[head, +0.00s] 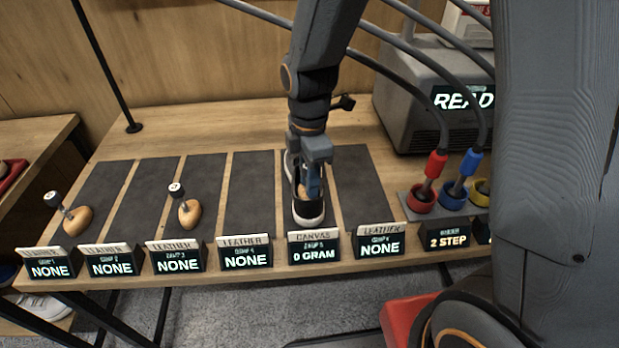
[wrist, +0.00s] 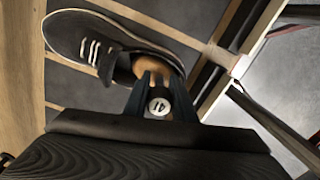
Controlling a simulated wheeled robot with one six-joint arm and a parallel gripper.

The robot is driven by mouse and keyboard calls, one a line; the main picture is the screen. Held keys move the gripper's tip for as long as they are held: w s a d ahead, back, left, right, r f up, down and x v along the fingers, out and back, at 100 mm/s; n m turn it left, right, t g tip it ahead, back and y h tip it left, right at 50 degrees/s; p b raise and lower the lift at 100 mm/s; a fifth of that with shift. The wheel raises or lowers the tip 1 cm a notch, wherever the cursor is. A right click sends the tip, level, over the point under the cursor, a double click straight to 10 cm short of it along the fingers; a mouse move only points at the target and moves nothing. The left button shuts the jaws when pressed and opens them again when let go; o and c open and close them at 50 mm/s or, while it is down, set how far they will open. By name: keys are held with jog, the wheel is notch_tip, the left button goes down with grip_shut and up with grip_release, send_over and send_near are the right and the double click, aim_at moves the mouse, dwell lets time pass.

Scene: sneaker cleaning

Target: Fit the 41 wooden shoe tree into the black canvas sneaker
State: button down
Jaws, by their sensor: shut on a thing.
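The black canvas sneaker (head: 309,211) with a white sole edge lies on the dark mat behind the "CANVAS" screen. In the wrist view, the sneaker (wrist: 88,42) shows its white laces, with its opening close to my fingers. My gripper (head: 313,172) is over the shoe's opening, and its fingers also show in the wrist view (wrist: 159,92). They are shut on the wooden shoe tree's stem or knob (wrist: 158,107), whose white cap bears a partly readable number. The tree's tan wooden body (wrist: 124,69) sits in the opening. How deep it reaches inside is hidden.
Two other wooden shoe trees with knobs stand on mats at left, one at the far left (head: 77,218) and one on the third mat (head: 189,212). Small screens line the front edge. A grey machine (head: 428,95) with hoses and red and blue nozzles stands at right.

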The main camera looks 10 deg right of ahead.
jog(key=shift+f, duration=0.45)
jog(key=c, duration=1.4)
grip_release()
jog(key=shift+r, duration=0.1)
jog(key=shift+r+b, duration=0.85)
jog(key=shift+r, duration=3)
jog(key=shift+s+d+f+m, duration=0.15)
jog(key=shift+d+m, duration=0.25)
jog(key=shift+m, duration=0.2)
jog(key=s+d+f+m, duration=0.1)
jog(key=s+d+m, duration=0.1)
jog(key=d+m, duration=0.2)
jog(key=s+d+f+m+t, duration=0.1)
jog(key=d+m, duration=0.3)
jog(key=m, duration=0.5)
jog(key=s+d+f+m, duration=0.1)
jog(key=s+d+m, duration=0.2)
jog(key=m, duration=0.3)
jog(key=shift+d, duration=0.4)
